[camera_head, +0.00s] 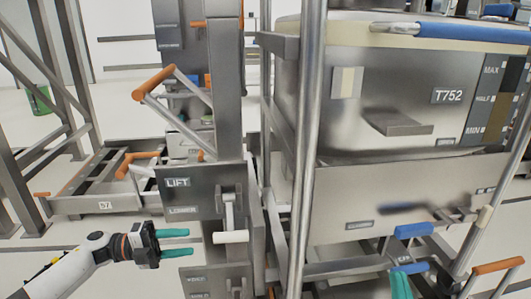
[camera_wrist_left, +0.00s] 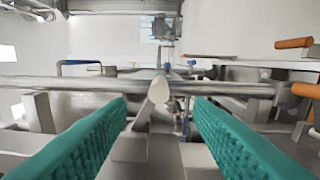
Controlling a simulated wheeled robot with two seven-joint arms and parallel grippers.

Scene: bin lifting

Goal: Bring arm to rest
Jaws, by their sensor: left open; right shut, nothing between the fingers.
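My left gripper (camera_head: 176,243) is in the lower left of the head view, with two teal fingers pointing right. It is open and nothing sits between the fingers. The white lever handle (camera_head: 231,237) on the LIFT panel (camera_head: 188,197) is just right of its fingertips, apart in the picture. In the left wrist view the open fingers (camera_wrist_left: 160,125) frame a pale rounded handle end (camera_wrist_left: 158,90) ahead; I cannot tell the gap. My right gripper (camera_head: 401,286) shows only partly at the bottom edge, teal fingers together, empty; the rest is cut off.
A large steel bin (camera_head: 400,85) labelled T752 stands in a frame at the right, behind an upright metal post (camera_head: 304,140). A low trolley (camera_head: 105,206) with orange handles is at the left. A green bin (camera_head: 40,99) stands farther back. Pale floor is open at the lower left.

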